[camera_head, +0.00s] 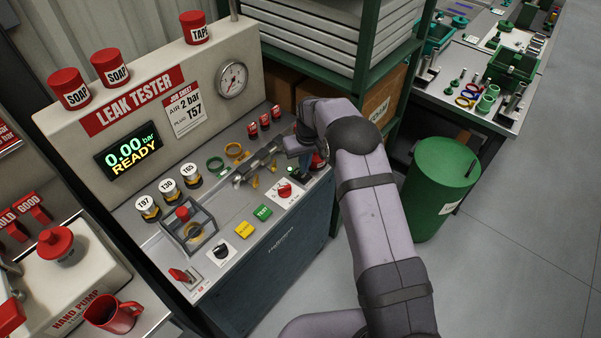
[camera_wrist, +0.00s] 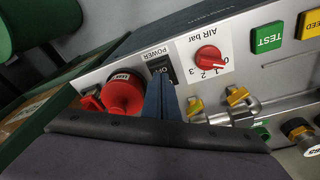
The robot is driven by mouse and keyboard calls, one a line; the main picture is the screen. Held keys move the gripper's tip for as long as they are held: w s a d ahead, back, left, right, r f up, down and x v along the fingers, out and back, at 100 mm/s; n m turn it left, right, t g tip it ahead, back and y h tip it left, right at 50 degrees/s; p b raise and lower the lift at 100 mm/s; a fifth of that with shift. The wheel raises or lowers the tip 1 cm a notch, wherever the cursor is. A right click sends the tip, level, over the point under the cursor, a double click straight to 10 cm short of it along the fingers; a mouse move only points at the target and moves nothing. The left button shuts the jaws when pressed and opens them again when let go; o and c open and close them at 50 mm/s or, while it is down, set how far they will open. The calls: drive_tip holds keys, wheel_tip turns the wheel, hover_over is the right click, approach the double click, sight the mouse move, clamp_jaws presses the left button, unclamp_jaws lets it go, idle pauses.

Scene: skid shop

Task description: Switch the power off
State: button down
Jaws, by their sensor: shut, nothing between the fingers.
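The power switch (camera_wrist: 160,69) is a small black rocker on a plate marked POWER. It shows in the wrist view, at the panel's edge between the red mushroom button and the air dial. My gripper (camera_wrist: 160,86) is shut and empty, its blue-grey fingertips pointing at the switch and covering its lower part. I cannot tell whether they touch it. The leak tester's display (camera_head: 128,150) is lit and reads 0.00 bar READY.
The red mushroom button (camera_wrist: 122,93) stands close beside my fingers. The red air knob (camera_wrist: 208,57) is on the other side. Yellow clamps (camera_wrist: 237,96) and a green TEST button (camera_wrist: 268,38) lie further along. A green bin (camera_head: 440,185) stands right of the bench.

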sight(304, 176)
drive_tip(key=shift+f+b, duration=0.65)
drive_tip(key=shift+f, duration=0.3)
idle(0.5)
drive_tip(key=shift+r, duration=0.15)
wheel_tip(304, 176, up, 7)
drive_tip(key=p, duration=0.4)
idle(0.4)
idle(0.4)
